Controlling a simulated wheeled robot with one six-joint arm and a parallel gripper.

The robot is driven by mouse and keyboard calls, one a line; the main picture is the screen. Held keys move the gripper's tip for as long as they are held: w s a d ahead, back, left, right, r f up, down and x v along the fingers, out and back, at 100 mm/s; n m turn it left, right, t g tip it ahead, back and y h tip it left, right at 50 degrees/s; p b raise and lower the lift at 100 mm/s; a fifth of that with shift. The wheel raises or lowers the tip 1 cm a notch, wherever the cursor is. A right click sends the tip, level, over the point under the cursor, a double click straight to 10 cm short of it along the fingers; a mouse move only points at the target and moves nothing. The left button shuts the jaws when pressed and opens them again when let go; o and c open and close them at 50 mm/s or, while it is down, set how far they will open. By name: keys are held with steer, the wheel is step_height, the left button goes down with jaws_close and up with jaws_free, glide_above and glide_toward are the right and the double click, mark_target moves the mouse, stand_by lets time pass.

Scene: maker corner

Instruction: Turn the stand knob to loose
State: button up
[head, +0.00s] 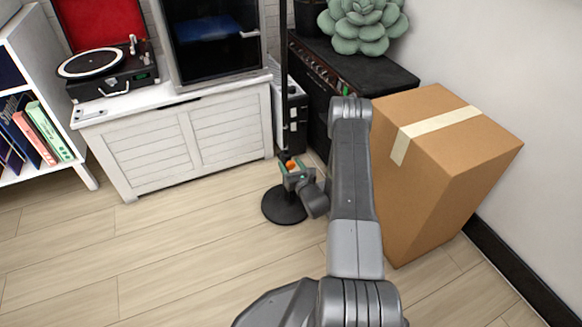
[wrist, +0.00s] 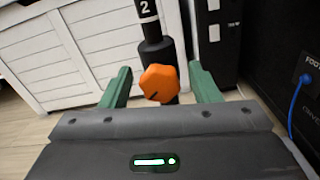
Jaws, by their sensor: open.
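The stand knob (wrist: 160,84) is orange with a dark pointer mark, and it sits on a black upright stand pole (wrist: 155,45). In the wrist view my gripper (wrist: 162,82) is open, with one green finger on each side of the knob and a gap to it on both sides. In the head view the knob (head: 291,165) is a small orange spot at my gripper (head: 293,170), above the round black stand base (head: 284,205). My arm hides part of this area. I cannot read a loose or tight label.
A white cabinet (head: 160,150) stands behind to the left, with a turntable (head: 105,70) on it. A black amplifier (head: 375,70) stands behind to the right. A cardboard box (head: 440,190) is close on my arm's right. The wooden floor (head: 180,245) at left is clear.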

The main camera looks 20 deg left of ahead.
steer(key=shift+c, duration=0.3)
steer(key=c, duration=0.9)
steer(key=shift+n+b, duration=0.6)
steer(key=shift+n, duration=0.2)
steer(key=shift+c, duration=0.2)
steer(key=o, duration=1)
steer(key=p+v, duration=0.3)
steer(key=v, duration=1)
steer(key=shift+s+d+p, duration=0.25)
steer(key=shift+s+p, duration=0.05)
steer(key=shift+p, duration=0.1)
